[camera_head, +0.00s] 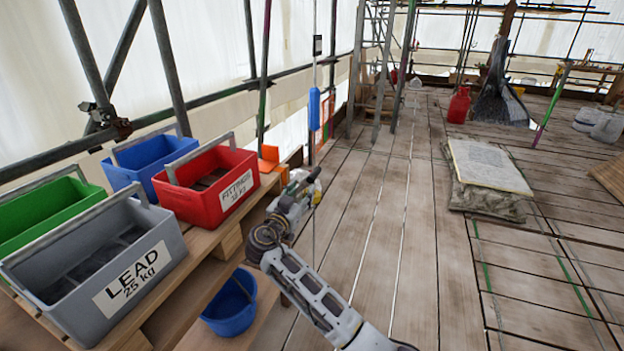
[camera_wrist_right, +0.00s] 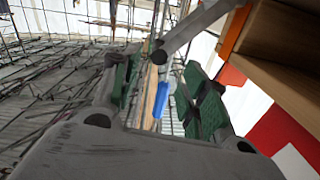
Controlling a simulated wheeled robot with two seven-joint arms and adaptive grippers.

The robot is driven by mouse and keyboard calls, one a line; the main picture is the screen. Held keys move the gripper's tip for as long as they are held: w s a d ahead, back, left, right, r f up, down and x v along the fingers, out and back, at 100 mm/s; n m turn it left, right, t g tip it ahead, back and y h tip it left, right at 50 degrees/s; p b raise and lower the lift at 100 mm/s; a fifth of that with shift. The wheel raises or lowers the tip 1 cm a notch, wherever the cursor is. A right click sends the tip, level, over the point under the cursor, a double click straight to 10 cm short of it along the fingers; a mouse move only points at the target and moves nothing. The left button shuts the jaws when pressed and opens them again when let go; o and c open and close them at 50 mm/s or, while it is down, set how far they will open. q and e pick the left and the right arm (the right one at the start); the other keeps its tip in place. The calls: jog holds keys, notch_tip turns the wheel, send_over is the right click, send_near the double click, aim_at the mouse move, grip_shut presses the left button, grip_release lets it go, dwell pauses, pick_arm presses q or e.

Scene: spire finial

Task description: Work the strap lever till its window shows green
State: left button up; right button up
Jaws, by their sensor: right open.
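My right gripper (camera_head: 310,182) is at the right edge of the wooden bench, its arm coming up from below. In the right wrist view its two green-padded fingers (camera_wrist_right: 160,75) stand apart with nothing held between them. A blue piece (camera_head: 314,108) hangs on a thin upright line beyond the gripper. It also shows between the fingers in the right wrist view (camera_wrist_right: 161,99), apart from them. A grey bar (camera_wrist_right: 200,25) with a dark round end crosses above the fingers; I cannot tell if it is the strap lever. No green window can be made out. My left gripper is not in view.
Grey "LEAD 25 kg" (camera_head: 100,282), red (camera_head: 217,186), blue (camera_head: 140,158) and green (camera_head: 50,212) totes stand on the bench at left. A blue bucket (camera_head: 230,312) is below. Scaffold tubes stand behind.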

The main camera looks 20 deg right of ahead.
aim_at(312, 178)
jog(key=x, duration=0.9)
jog(key=shift+w+d, duration=0.25)
jog(key=shift+c, duration=0.4)
grip_shut()
